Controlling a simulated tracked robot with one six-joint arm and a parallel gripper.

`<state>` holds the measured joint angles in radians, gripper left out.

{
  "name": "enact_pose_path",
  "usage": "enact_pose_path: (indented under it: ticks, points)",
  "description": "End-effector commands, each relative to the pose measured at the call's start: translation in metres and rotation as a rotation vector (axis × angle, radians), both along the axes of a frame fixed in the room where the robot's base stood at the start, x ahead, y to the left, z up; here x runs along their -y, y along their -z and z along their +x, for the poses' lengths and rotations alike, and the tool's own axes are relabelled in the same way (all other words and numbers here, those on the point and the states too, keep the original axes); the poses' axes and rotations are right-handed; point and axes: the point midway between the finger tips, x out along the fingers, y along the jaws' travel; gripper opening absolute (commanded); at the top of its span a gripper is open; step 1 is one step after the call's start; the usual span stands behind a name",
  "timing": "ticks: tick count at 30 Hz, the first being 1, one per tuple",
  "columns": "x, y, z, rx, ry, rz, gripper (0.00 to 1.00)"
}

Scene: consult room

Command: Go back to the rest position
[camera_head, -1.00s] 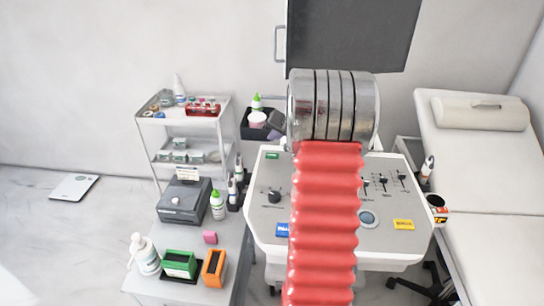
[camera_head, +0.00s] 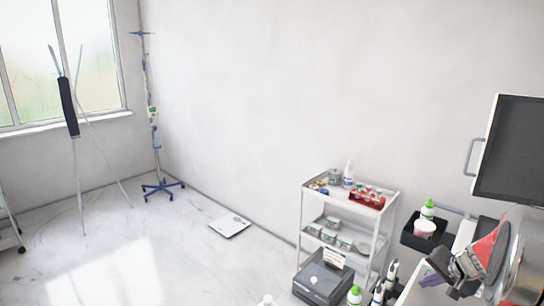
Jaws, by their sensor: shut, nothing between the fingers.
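My gripper (camera_head: 452,266) shows at the lower right of the head view, on the end of my arm. It is shut, with nothing seen between its fingers. It appears in front of the white console, of which little shows. Much of my arm is cut off by the right edge. In the picture, the gripper lies right of the trolley and below the black bin (camera_head: 424,237); its distance from them is hard to tell.
A white trolley (camera_head: 345,210) holds small bottles and a red rack (camera_head: 367,199). A dark grey device (camera_head: 322,285) and several bottles stand below. A dark monitor (camera_head: 513,150) is at right. A scale (camera_head: 230,226) and wheeled stand (camera_head: 162,187) are left, with open floor around.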

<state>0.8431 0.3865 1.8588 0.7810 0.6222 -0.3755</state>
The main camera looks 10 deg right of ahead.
Motion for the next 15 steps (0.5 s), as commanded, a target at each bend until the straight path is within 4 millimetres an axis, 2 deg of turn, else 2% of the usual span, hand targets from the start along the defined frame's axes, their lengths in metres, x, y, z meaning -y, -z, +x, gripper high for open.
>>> enact_pose_path:
  ticks: [15]
  points:
    - [-0.158,-0.042,-0.060,-0.192,-0.266,-0.035,0.00]
